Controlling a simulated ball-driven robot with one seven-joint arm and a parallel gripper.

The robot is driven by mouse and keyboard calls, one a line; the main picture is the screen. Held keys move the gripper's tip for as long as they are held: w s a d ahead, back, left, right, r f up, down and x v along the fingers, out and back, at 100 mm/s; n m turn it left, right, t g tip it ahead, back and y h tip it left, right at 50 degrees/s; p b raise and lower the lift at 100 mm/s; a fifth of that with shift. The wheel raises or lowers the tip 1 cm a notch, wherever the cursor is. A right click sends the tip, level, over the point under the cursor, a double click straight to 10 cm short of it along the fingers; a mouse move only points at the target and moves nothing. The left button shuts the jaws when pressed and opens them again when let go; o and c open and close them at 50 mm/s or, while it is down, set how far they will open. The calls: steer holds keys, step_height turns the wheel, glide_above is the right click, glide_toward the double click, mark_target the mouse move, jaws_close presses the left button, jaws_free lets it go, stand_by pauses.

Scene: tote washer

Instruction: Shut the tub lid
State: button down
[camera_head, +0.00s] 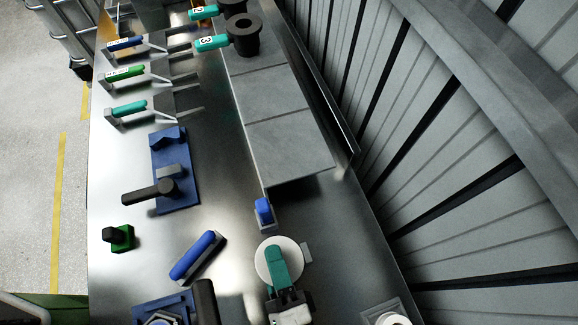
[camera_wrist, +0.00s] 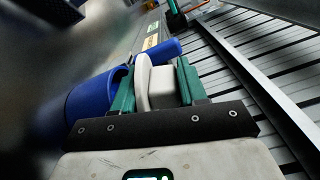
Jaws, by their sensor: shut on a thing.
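A pale round disc, which looks like the tub lid (camera_head: 262,254), shows at the bottom middle of the head view, partly covered by my gripper (camera_head: 276,252). In the wrist view a pale rounded piece (camera_wrist: 143,72) stands between the teal fingers of my gripper (camera_wrist: 156,72), which is shut on it; it looks like the lid seen nearly edge-on. A blue round tub (camera_wrist: 84,102) is just left of the fingers in the wrist view, partly hidden by the gripper. In the head view I cannot make out the tub, so the gap between lid and tub is unclear.
A blue block (camera_head: 264,212) stands just beyond the disc. A blue handle (camera_head: 196,255) and a blue base with a dark lever (camera_head: 180,185) are to the left. Grey slabs (camera_head: 288,150) lie beyond. A ribbed wall (camera_head: 450,150) bounds the right.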

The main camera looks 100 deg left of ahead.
steer(key=shift+w, duration=0.1)
stand_by(0.3)
steer(key=c, duration=1)
jaws_free()
steer(key=shift+c, duration=0.2)
steer(key=shift+p+v, duration=1.45)
steer(key=shift+v, duration=4)
steer(key=shift+c, duration=0.4)
